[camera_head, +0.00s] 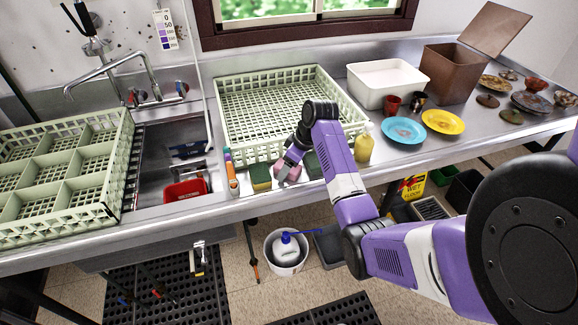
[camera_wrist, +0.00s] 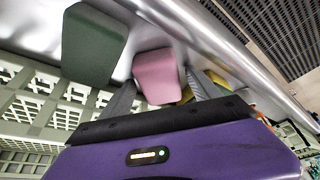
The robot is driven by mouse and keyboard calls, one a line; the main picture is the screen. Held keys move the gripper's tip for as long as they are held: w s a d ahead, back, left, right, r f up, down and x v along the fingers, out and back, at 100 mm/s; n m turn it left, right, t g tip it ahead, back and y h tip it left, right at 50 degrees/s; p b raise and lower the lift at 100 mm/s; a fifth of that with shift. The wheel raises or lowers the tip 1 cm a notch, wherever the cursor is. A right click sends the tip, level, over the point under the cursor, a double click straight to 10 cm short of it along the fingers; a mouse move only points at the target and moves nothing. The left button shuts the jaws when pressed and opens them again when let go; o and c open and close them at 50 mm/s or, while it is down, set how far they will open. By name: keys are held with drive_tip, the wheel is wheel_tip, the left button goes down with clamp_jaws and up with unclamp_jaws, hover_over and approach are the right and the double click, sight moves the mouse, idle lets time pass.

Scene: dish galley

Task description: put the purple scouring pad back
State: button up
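The scouring pad, pinkish purple, lies on the metal counter's front strip and is partly hidden by my gripper in the head view (camera_head: 293,172). In the wrist view the pad (camera_wrist: 156,76) shows between the two finger tips. My gripper (camera_head: 286,170) points down at the pad; its fingers in the wrist view (camera_wrist: 160,88) stand apart, one on each side, with small gaps to the pad. A dark green pad (camera_head: 313,165) lies to the right of it. A yellow and green sponge (camera_head: 260,176) lies to the left.
A pale green dish rack (camera_head: 232,120) stands just behind the pads. An orange-white bottle (camera_head: 233,180) stands to the left, by the sink with a red tub (camera_head: 186,190). The counter's front edge is close.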

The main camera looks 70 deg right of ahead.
drive_tip(key=shift+r, duration=0.1)
drive_tip(key=v, duration=1.2)
idle(0.4)
